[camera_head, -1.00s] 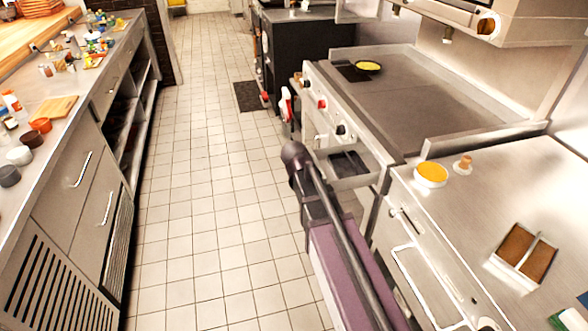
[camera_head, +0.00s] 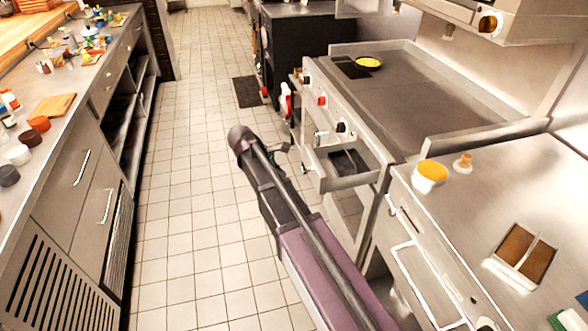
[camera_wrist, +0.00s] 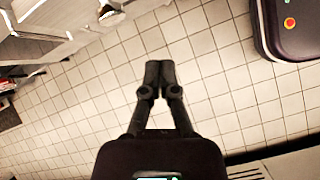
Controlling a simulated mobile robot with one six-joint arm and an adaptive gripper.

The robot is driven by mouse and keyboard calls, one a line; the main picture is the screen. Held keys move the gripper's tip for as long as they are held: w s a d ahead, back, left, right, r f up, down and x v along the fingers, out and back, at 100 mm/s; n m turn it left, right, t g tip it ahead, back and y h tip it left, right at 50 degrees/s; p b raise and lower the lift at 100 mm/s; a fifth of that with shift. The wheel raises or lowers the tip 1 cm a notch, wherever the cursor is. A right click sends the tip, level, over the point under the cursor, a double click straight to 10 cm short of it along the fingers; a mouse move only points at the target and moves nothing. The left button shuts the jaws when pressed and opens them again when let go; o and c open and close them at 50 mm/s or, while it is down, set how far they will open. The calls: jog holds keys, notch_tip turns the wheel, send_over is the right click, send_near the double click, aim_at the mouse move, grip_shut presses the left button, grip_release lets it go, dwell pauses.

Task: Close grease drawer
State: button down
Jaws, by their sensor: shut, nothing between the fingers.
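The grease drawer (camera_head: 347,182) is a metal tray with a dark inside, below the knobs at the front of the griddle (camera_head: 425,90). It stands pulled out towards the aisle. My gripper (camera_head: 284,148) is over the aisle, left of the drawer front and apart from it in the head view. In the wrist view my gripper (camera_wrist: 159,76) has its two dark fingers together, empty, above the tiled floor. Metal fronts show at the upper left of the wrist view, but I cannot tell which part is the drawer.
A steel counter (camera_head: 480,205) on the right holds a white tub with orange contents (camera_head: 430,174) and a divided brown container (camera_head: 525,254). A long counter with drawers lines the left. The tiled aisle (camera_head: 190,170) between is clear, with a dark mat (camera_head: 248,91) farther back.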

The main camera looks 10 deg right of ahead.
jog(key=w+a+r+n+h, duration=0.2)
jog(key=w+a+n, duration=0.2)
jog(key=a, duration=0.2)
jog(key=shift+r+t, duration=0.3)
jog(key=shift+t, duration=0.1)
jog(key=shift+d+f, duration=0.15)
jog(key=d+r+b+x, duration=0.2)
jog(key=b+x, duration=0.4)
jog(key=x, duration=0.6)
jog(key=shift+w, duration=0.2)
jog(key=shift+d+f, duration=0.1)
jog(key=shift+d, duration=0.15)
